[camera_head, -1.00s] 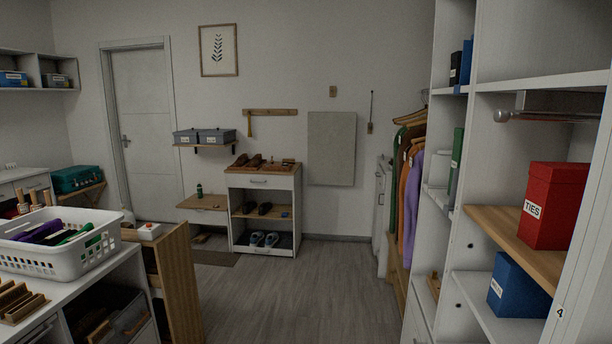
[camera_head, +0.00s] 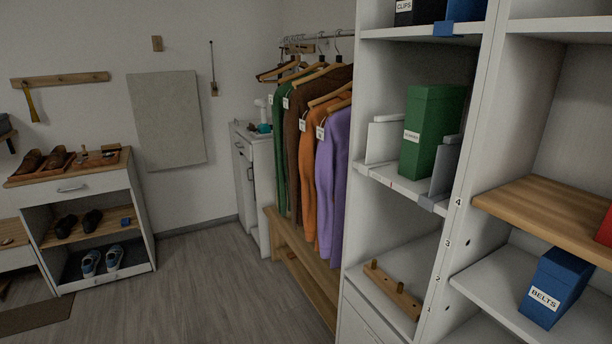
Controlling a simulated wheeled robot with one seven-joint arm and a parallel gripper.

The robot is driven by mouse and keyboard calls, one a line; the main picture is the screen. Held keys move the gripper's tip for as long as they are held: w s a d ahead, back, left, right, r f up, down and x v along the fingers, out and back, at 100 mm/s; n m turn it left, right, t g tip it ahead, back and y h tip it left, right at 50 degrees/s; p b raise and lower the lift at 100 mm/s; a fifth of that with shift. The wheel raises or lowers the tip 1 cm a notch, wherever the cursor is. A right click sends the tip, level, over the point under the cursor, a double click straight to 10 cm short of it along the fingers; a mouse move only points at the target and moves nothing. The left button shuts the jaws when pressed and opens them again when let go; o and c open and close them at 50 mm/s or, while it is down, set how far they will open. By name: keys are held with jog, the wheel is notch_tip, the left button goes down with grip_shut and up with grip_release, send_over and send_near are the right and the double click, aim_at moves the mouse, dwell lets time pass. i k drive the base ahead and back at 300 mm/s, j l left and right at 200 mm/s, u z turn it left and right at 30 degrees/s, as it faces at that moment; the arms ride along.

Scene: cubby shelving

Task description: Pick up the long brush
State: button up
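I cannot single out the long brush for certain. On top of the white shoe cabinet (camera_head: 98,182) at the left are small brown items (camera_head: 100,156) that may be brushes, beside brown shoes (camera_head: 40,162); they are too small to tell apart. A yellowish long-handled tool (camera_head: 31,103) hangs from the wooden wall rail (camera_head: 60,80). A thin dark rod (camera_head: 212,66) hangs on the wall farther right. My gripper is not in view.
Open grey floor (camera_head: 200,290) lies at the left and centre. Hanging clothes (camera_head: 310,150) stand above a wooden bench (camera_head: 300,265). White cubby shelving (camera_head: 385,235) with a green box (camera_head: 430,130) and a blue BELTS box (camera_head: 556,288) fills the right.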

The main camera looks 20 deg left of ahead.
aim_at(108, 148)
jog(key=i+j+u, duration=0.65)
jog(key=j+u, duration=0.15)
jog(key=i+j+u, duration=0.2)
jog(key=i+u, duration=0.6)
jog(key=i, duration=1.85)
jog(key=i+j, duration=0.1)
jog(key=i, duration=0.4)
jog(key=i+j, duration=0.1)
jog(key=i, duration=0.45)
jog(key=i+j, duration=0.15)
jog(key=i, duration=0.35)
jog(key=i+j+z, duration=0.1)
jog(key=i, duration=0.45)
jog(key=k+l+u, duration=0.1)
jog(key=k+l, duration=0.15)
jog(key=k, duration=0.15)
jog(key=i+u, duration=0.25)
jog(key=u, duration=0.2)
